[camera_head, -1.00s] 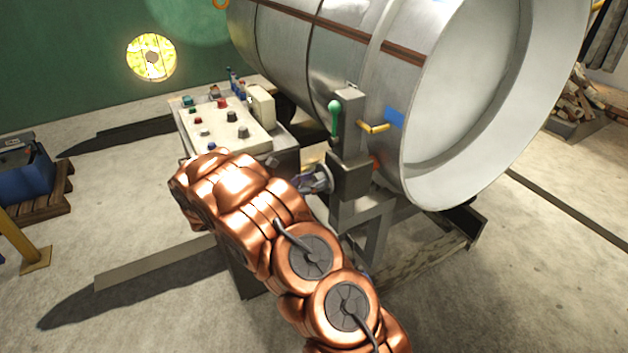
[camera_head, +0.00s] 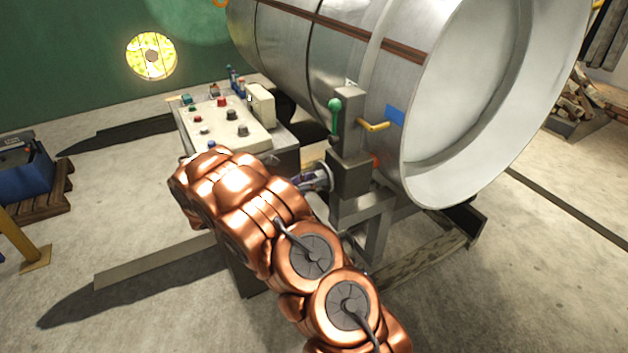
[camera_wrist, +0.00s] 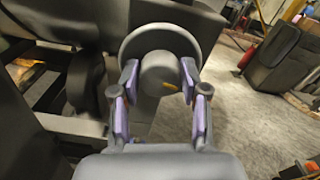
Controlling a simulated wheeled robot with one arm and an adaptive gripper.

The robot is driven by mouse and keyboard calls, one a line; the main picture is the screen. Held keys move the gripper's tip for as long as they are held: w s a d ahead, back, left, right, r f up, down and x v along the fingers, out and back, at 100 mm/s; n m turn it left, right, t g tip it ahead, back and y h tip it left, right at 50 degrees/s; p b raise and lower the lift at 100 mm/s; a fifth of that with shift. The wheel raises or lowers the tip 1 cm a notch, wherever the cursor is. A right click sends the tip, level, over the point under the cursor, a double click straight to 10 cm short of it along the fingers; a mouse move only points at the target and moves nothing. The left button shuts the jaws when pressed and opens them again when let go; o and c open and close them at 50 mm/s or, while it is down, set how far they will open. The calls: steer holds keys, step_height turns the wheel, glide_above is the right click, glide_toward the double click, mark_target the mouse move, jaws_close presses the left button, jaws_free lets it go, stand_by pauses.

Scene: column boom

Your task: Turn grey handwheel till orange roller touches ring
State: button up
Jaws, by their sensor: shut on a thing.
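The grey handwheel (camera_wrist: 135,43) shows in the wrist view as a dark disc with a round hub (camera_wrist: 160,78) bearing a short yellow mark. My gripper (camera_wrist: 159,80) is shut on the hub, one purple-padded finger on each side. In the head view my gripper (camera_head: 318,177) is at the left of the grey bracket, and the handwheel is mostly hidden there. A small part of the orange roller (camera_head: 376,162) shows between the bracket and the big drum. The pale ring (camera_head: 374,45) runs round the drum. I cannot tell whether roller and ring touch.
A green-knobbed lever (camera_head: 334,112) and a yellow handle (camera_head: 374,126) stick out of the bracket close above my gripper. A control panel (camera_head: 215,122) with several knobs stands to the left. The floor (camera_head: 500,290) at the right front is clear.

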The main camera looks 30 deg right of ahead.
steer(key=shift+f, duration=0.15)
steer(key=m+b, duration=1.5)
steer(key=b, duration=0.5)
steer(key=shift+s+m, duration=0.15)
steer(key=shift+m, duration=0.25)
steer(key=o, duration=1.1)
steer(key=shift+o, duration=0.2)
steer(key=shift+a, duration=0.1)
